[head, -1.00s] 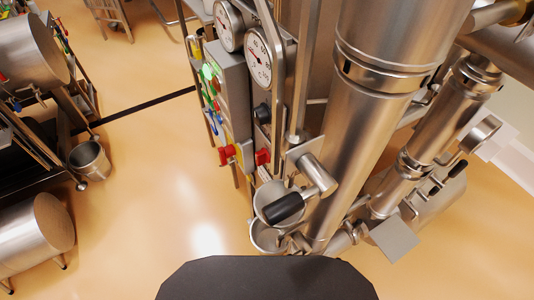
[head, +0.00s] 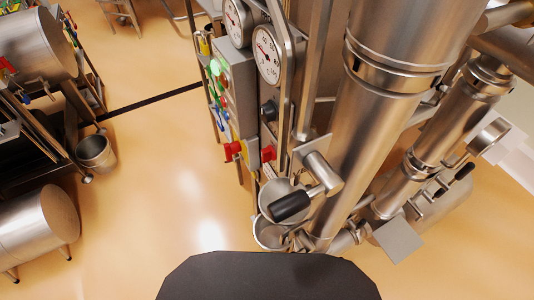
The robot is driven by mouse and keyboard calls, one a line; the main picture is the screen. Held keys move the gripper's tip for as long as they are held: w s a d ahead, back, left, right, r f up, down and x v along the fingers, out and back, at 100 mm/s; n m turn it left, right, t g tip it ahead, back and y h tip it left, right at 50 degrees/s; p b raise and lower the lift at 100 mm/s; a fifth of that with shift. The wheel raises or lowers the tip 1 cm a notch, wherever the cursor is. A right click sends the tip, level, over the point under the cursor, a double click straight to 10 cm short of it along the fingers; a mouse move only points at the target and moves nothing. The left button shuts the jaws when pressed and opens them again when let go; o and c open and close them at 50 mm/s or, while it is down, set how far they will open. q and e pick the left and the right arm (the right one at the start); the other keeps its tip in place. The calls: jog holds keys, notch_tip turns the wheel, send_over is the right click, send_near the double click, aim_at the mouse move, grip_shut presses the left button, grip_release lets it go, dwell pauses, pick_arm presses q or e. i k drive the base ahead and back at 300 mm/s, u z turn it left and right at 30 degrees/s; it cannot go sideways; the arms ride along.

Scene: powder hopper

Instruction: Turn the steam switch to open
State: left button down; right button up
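The control panel (head: 236,95) is a grey upright box on the machine, seen steeply from above and from the side. Its face carries a green light (head: 215,67) and several small coloured controls. A black knob (head: 268,110) sits on the narrow side. Red knobs on yellow plates stick out lower down, one at the left (head: 232,150) and one at the right (head: 268,154). No label is readable, so I cannot tell which control is the steam switch or how it is set. Neither gripper is in view.
Two round gauges (head: 267,55) stand above the panel. A black-handled lever (head: 292,207) and a large steel pipe (head: 372,130) are to its right. At left are steel tanks (head: 40,225) and a bucket (head: 95,153). The orange floor (head: 165,180) between is clear.

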aim_at(268, 155)
jog(key=z, duration=2)
jog(key=k, duration=0.35)
jog(key=u, duration=1.3)
